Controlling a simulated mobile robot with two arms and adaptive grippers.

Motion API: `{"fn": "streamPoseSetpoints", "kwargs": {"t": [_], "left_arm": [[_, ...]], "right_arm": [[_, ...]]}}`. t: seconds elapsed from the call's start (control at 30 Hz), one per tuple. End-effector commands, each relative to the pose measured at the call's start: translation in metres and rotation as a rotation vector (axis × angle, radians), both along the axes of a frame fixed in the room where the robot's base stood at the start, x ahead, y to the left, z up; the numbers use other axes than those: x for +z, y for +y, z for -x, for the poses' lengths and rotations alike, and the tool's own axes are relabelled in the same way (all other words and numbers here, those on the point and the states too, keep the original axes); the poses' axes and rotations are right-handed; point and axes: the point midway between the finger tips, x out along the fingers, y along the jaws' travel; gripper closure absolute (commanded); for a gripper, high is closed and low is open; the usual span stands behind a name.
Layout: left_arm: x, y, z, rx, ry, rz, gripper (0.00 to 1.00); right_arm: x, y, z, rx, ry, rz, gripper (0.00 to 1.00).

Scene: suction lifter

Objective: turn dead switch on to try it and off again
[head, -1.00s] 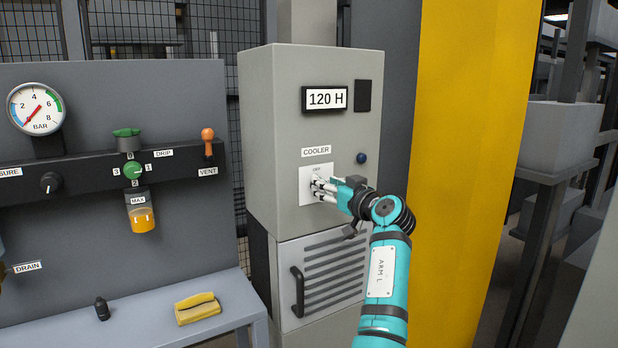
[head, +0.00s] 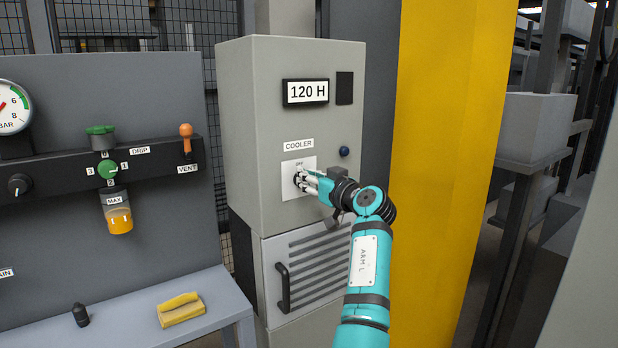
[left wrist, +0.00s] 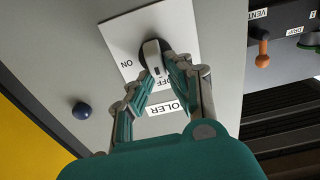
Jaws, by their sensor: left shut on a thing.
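The rotary switch sits on a white plate (head: 290,189) marked COOLER on the grey cabinet (head: 265,110). My left gripper (head: 303,181) is at the plate, and its fingers hide most of the switch in the head view. In the left wrist view, the gripper (left wrist: 159,72) is shut on the pale switch handle (left wrist: 153,56), which has a dark round base. The handle points towards the OFF mark; ON stands to the left in that view. The dark blue lamp (head: 344,151) looks unlit. The display (head: 306,91) reads 120 H. My right gripper is not in view.
A panel at left carries a gauge (head: 12,107), an oil bowl (head: 118,215) and an orange-handled VENT lever (head: 186,135). A yellow column (head: 430,130) stands right of the cabinet.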

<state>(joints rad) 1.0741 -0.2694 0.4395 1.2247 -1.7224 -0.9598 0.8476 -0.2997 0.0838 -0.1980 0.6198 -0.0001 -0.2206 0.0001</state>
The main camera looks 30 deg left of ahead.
Motion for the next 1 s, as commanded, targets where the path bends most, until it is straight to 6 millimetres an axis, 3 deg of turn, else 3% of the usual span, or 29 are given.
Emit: {"fn": "streamPoseSetpoints", "kwargs": {"t": [0.43,1.0], "left_arm": [[0.000,0.000,-0.002,0.000,0.123,-0.053,1.00],[-0.001,-0.003,-0.010,0.000,0.604,-0.251,1.00]], "right_arm": [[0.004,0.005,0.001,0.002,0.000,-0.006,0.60],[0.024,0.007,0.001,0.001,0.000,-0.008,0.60]]}}
